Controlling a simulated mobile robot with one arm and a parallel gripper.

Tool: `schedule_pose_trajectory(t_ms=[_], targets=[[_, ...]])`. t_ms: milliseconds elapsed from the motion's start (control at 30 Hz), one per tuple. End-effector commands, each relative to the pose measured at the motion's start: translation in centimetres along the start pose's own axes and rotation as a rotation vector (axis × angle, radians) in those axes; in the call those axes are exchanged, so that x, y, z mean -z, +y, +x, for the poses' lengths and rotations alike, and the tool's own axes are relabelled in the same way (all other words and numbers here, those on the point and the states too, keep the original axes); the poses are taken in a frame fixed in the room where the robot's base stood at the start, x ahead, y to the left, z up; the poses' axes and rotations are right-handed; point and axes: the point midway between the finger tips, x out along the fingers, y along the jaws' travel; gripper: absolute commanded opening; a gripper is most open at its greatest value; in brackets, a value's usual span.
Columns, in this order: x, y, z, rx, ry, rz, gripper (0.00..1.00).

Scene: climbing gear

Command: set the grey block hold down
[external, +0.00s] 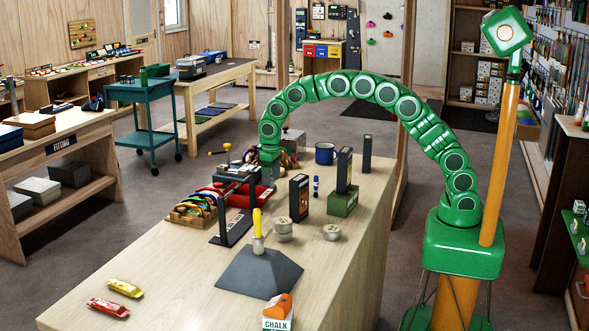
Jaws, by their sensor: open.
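My gripper (268,172) hangs at the end of the green arched arm, pointing down over the back part of the wooden counter. It is open, but its fingertips are small and partly hidden among the things around it. A grey, blocky thing (293,138) shows just behind and to the right of my gripper; it may be the grey block hold, but I cannot tell for sure. Whether the gripper touches anything is not clear.
On the counter (180,270) stand a dark stand (232,215), a rack of coloured gear (192,210), black boxes (299,198), a green block (343,202), a blue mug (325,153), tins (283,230) and a dark sloped block (258,273). The front left counter is mostly clear.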

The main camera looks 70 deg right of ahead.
Motion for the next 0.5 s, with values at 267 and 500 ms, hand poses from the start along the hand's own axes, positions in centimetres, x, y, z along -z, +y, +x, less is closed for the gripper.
schedule_pose_trajectory(t_ms=[267, 500], targets=[[0.0, 0.0, -5.2, 0.0, 0.0, 0.0, 0.82], [0.0, 0.0, -8.5, 0.0, 0.0, 0.0, 0.82]])
